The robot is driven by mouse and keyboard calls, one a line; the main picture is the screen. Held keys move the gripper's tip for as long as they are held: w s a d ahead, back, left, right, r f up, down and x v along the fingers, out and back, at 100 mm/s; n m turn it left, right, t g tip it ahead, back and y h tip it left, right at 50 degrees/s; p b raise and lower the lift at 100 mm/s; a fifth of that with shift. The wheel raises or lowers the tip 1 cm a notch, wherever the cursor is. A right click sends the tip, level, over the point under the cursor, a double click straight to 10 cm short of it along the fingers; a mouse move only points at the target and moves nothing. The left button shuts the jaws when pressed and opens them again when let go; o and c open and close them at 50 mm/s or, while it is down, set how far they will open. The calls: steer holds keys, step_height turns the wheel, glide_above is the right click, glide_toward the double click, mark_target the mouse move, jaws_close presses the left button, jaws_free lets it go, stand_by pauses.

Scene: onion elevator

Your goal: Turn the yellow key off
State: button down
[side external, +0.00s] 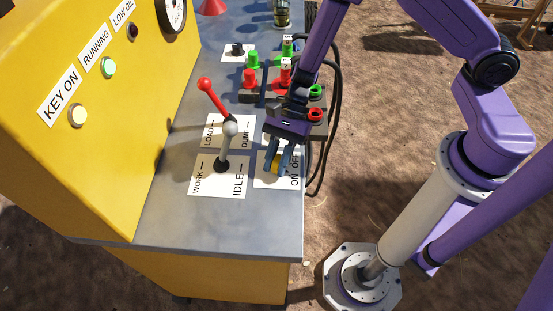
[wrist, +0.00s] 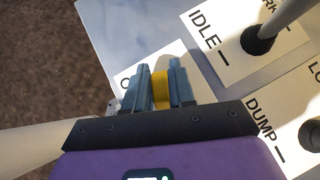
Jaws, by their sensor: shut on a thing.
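The yellow key (wrist: 161,90) shows between the two blue-grey fingers of my gripper (wrist: 163,88) in the wrist view. The fingers are shut on it from both sides. In the side external view my gripper (side external: 276,162) points down over the key's white label (side external: 289,182), which reads ON and OFF. A bit of the yellow key (side external: 275,167) shows between the fingers there. The fingers hide most of the key, so its exact turn angle is hard to tell.
A grey-white lever (side external: 225,148) on the WORK/IDLE plate and a red-knobbed lever (side external: 206,86) on the LOAD/DUMP plate stand left of my gripper. Red and green buttons (side external: 250,76) and black cables (side external: 338,130) lie behind. The yellow panel's KEY ON lamp (side external: 78,116) looks pale; the RUNNING lamp (side external: 108,67) looks green.

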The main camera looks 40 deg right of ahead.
steer(key=n+g+h, duration=0.1)
steer(key=n, duration=0.1)
steer(key=n+g+h, duration=0.1)
steer(key=n+g, duration=0.1)
steer(key=n, duration=0.1)
steer(key=shift+s+h, duration=0.1)
steer(key=shift+h, duration=0.2)
steer(key=shift+d+n+g+h, duration=0.1)
steer(key=shift+n+g+h, duration=0.4)
steer(key=shift+n+h, duration=0.55)
steer(key=shift+d+n+g+h, duration=0.1)
steer(key=shift+n+g+h, duration=0.45)
steer(key=shift+n, duration=0.9)
steer(key=c, duration=1)
jaws_free()
steer(key=shift+c, duration=0.2)
steer(key=shift+r, duration=0.15)
steer(key=v, duration=1.7)
